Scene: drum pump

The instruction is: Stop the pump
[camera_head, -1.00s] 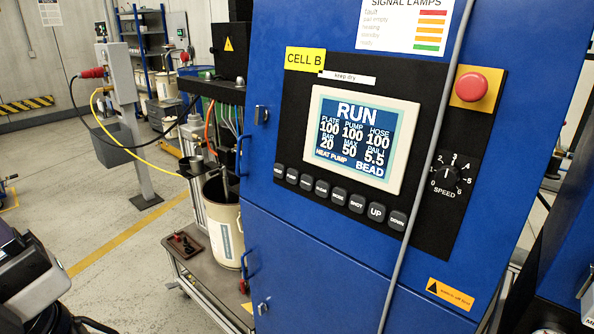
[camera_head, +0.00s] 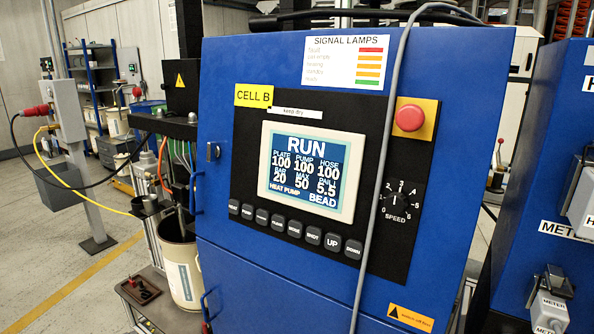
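The blue control cabinet (camera_head: 330,85) stands at centre, labelled CELL B. Its lit screen (camera_head: 306,172) reads RUN, with PLATE 100, PUMP 100, HOSE 100, BAR 20, MAX 50, and HEAT PUMP and BEAD at the bottom. A row of dark buttons (camera_head: 295,229) lies below the screen. SHOT, UP and DOWN are readable at its right end; the others are too small to read surely. A red mushroom button (camera_head: 410,117) sits on a yellow plate at the upper right. The speed knob (camera_head: 391,201) is below it. My gripper is not in view.
A grey cable (camera_head: 383,180) hangs down the cabinet front between the screen and the red button. Another blue cabinet (camera_head: 530,145) with METER boxes stands close at right. A pail (camera_head: 181,268) stands on a cart at left. Open floor shows at far left.

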